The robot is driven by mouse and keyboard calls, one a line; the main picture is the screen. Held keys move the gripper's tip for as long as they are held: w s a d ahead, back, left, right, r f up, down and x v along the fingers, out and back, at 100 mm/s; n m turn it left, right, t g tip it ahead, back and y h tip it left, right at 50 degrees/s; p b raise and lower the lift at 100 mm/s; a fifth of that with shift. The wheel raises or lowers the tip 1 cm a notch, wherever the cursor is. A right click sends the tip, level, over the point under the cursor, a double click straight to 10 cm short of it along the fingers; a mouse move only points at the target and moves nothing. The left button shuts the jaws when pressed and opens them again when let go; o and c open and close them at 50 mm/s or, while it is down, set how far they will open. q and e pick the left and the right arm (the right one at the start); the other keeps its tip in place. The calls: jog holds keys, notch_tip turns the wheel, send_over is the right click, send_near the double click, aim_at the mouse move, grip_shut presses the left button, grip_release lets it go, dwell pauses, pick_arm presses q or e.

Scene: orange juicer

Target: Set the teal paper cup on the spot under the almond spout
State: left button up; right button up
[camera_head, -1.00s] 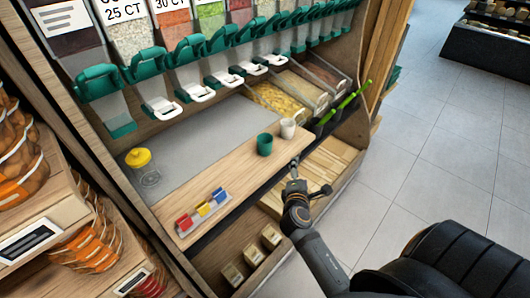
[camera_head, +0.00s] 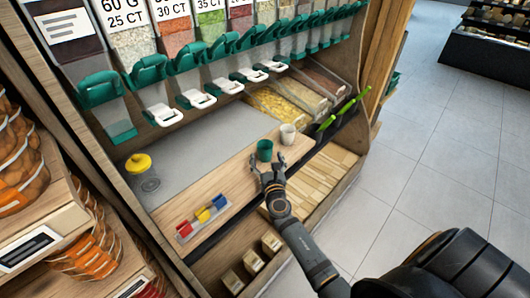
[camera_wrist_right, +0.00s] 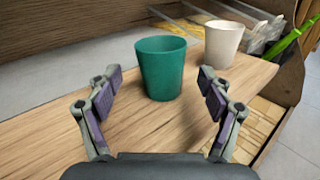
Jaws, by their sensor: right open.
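The teal paper cup (camera_head: 264,150) stands upright on the wooden ledge in front of the dispensers. It also shows in the right wrist view (camera_wrist_right: 161,68), centred ahead of the fingers. My right gripper (camera_head: 267,162) is open and empty, just on the near side of the cup; in the right wrist view its fingers (camera_wrist_right: 159,78) are spread to either side of it. A row of teal-handled spouts (camera_head: 196,97) hangs above a grey surface (camera_head: 200,137). I cannot tell which spout is for almonds. My left gripper is not in view.
A white cup (camera_head: 288,134) stands close beyond the teal one, to its right; it also shows in the right wrist view (camera_wrist_right: 223,43). Open bins (camera_head: 272,105) lie behind.

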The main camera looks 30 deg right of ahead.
aim_at(264, 144)
jog(key=x, duration=0.5)
jog(key=shift+r, duration=0.15)
jog(key=shift+c, duration=0.3)
jog(key=c, duration=0.7)
jog(key=shift+c, duration=0.8)
jog(key=shift+r, duration=0.1)
